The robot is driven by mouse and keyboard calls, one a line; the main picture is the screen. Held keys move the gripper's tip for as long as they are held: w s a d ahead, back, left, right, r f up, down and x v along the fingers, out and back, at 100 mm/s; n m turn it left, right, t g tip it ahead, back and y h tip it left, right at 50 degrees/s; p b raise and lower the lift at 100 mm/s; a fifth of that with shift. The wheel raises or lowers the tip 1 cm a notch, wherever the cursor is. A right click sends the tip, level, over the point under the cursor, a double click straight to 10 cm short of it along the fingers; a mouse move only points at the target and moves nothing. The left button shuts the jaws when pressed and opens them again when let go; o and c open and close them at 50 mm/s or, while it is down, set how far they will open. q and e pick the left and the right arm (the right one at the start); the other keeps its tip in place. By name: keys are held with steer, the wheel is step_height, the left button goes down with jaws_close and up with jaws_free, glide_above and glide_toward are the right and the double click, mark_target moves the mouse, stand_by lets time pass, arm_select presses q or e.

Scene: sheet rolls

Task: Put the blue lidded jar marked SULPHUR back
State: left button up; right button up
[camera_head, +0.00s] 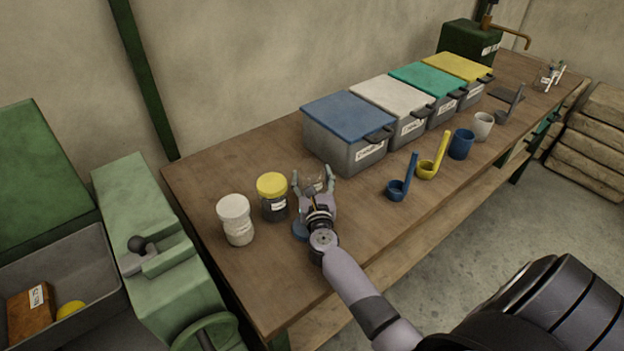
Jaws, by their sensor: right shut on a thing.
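A small round blue piece (299,231), perhaps a lid, shows beside the gripper's wrist, partly covered. A jar with a yellow lid (272,196) and dark contents stands just left of the gripper. A white-lidded jar (236,219) stands further left. My left gripper is not in view.
Grey bins with blue (347,116), white (392,95), green and yellow lids line the back of the workbench (210,177). Blue (397,190) and yellow (428,169) scoops and cups stand to the right. A green machine (150,230) stands left. The bench's front left is clear.

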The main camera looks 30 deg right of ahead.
steer(key=shift+f, duration=0.15)
steer(key=o, duration=1.1)
steer(key=shift+r, duration=0.25)
steer(key=b+v, duration=0.1)
steer(key=v, duration=0.9)
steer(key=shift+s+a+f, duration=0.15)
steer(key=shift+s, duration=0.2)
steer(key=shift+s+a, duration=0.3)
steer(key=shift+s, duration=0.3)
